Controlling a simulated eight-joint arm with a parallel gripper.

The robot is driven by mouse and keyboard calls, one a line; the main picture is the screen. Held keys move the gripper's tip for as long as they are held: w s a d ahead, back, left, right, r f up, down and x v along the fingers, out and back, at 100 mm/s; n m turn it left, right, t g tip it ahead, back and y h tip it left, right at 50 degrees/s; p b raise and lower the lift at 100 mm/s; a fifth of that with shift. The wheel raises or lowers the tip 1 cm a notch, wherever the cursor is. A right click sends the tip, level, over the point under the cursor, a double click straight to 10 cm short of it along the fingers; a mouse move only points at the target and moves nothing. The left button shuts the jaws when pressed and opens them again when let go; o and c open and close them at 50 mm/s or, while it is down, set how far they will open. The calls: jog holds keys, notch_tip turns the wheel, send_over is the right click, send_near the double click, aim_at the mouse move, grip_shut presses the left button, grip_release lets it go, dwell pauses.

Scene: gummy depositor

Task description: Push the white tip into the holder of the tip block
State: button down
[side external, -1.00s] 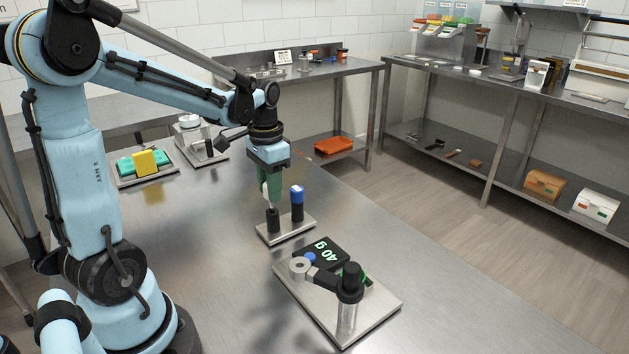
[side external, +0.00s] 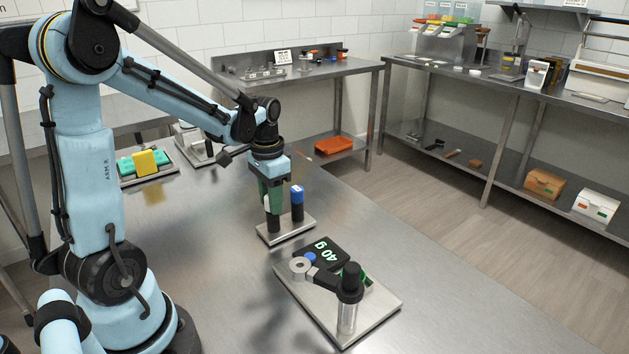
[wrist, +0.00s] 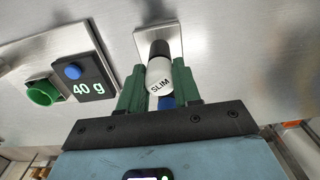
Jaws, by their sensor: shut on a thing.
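My gripper (side external: 271,205) has green fingers shut on the white tip (wrist: 159,78), which is marked SLIM in the wrist view. A sliver of the white tip shows beside the fingers in the side view (side external: 265,204). The tip is right at the black holder (wrist: 159,48), in line with it. The holder (side external: 273,224) stands upright on the steel plate of the tip block (side external: 293,231). The fingers hide the joint, so I cannot tell how deep the tip sits. A blue tip (side external: 297,190) stands in the other black holder just right of my fingers.
A scale (side external: 322,254) reading 40 g stands on a plate in front, with a black arm and ring (side external: 301,265). A green and yellow piece (side external: 145,162) sits on a plate at back left. Bare steel table lies to the right.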

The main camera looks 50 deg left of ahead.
jog(key=c, duration=0.7)
grip_release()
jog(key=shift+r, duration=0.1)
notch_tip(320, 180, up, 12)
jog(key=shift+f, duration=0.1)
dwell(0.3)
